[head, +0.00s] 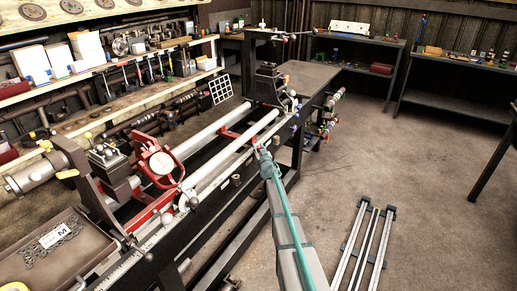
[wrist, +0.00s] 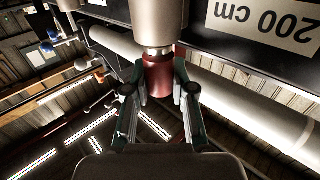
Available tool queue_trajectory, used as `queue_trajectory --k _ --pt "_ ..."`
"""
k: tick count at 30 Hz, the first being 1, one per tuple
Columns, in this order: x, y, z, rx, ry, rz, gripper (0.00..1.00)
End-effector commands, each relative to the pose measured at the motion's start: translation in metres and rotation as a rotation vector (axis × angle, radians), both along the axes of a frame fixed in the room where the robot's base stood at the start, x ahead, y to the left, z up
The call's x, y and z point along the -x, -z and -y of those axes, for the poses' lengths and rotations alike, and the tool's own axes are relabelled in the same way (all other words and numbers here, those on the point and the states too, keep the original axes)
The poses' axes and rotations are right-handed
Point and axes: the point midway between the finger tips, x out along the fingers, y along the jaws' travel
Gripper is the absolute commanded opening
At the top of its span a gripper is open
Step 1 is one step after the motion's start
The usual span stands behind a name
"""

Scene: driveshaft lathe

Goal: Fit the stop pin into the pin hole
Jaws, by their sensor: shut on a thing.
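My gripper (wrist: 158,78) is shut on the stop pin (wrist: 158,72), a dark red cylinder with a pale metal collar at its upper end in the wrist view. The pin stands lengthwise between the two fingers. A wider silver cylinder (wrist: 156,20) lies directly above it in that view, in line with the collar. I cannot tell whether the pin's end is inside it, touching it or just apart, and the pin hole itself is hidden. In the head view my gripper (head: 261,155) is beside the front of the lathe bed, and the pin cannot be made out.
The lathe's two silver rails (head: 235,155) run just behind my gripper. The dark beam in the wrist view carries a "200 cm" label (wrist: 262,20). The floor (head: 430,180) to the right is mostly free.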

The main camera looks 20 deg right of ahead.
Motion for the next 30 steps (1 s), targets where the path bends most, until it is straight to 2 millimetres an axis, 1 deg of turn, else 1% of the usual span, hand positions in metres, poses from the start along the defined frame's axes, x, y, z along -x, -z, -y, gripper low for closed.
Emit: queue_trajectory --k 4,5,9,10,18,22,26,30 --pt "0.0 0.004 0.0 0.0 0.0 0.0 0.0" --pt "0.0 0.003 0.0 0.0 0.0 0.0 0.27" --pt "0.0 0.003 0.0 0.0 0.0 0.0 0.51" --pt "0.0 0.003 0.0 0.0 0.0 0.0 0.53" --pt "0.0 0.003 0.0 0.0 0.0 0.0 0.53" --pt "0.004 0.003 -0.001 0.0 0.0 0.0 0.53" --pt "0.015 0.003 -0.003 0.0 0.0 -0.001 0.53" --pt "0.035 0.003 -0.006 0.0 0.0 -0.001 0.53"
